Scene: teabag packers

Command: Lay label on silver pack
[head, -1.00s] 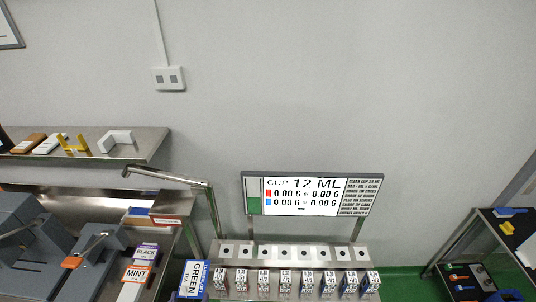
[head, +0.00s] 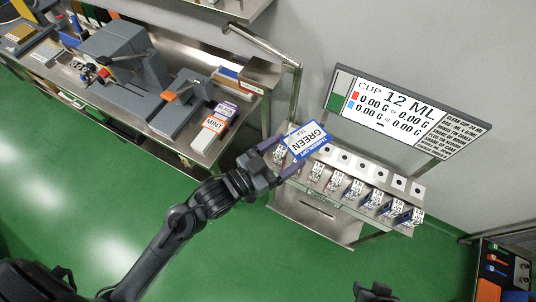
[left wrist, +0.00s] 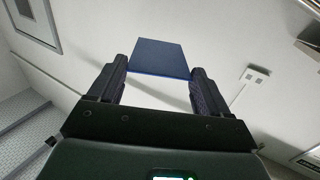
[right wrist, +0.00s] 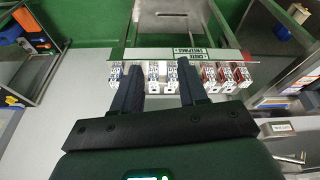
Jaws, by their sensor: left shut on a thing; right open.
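The GREEN label (head: 307,140), a white card with a blue border, is held up at the left end of the steel rack. My left gripper (head: 277,158) is shut on its lower edge; the label's plain blue back shows between the fingers in the left wrist view (left wrist: 160,58). My right gripper (right wrist: 156,78) is open and empty, above the row of small packs (right wrist: 160,75); part of it shows at the bottom of the head view (head: 375,292). I cannot tell which thing is the silver pack.
The steel rack (head: 310,212) carries several small labelled packs, with a display (head: 405,112) above it. A steel bench at left holds a grey machine (head: 120,55), MINT (head: 210,127) and BLACK (head: 226,108) labels. Green floor (head: 120,205) is clear in front.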

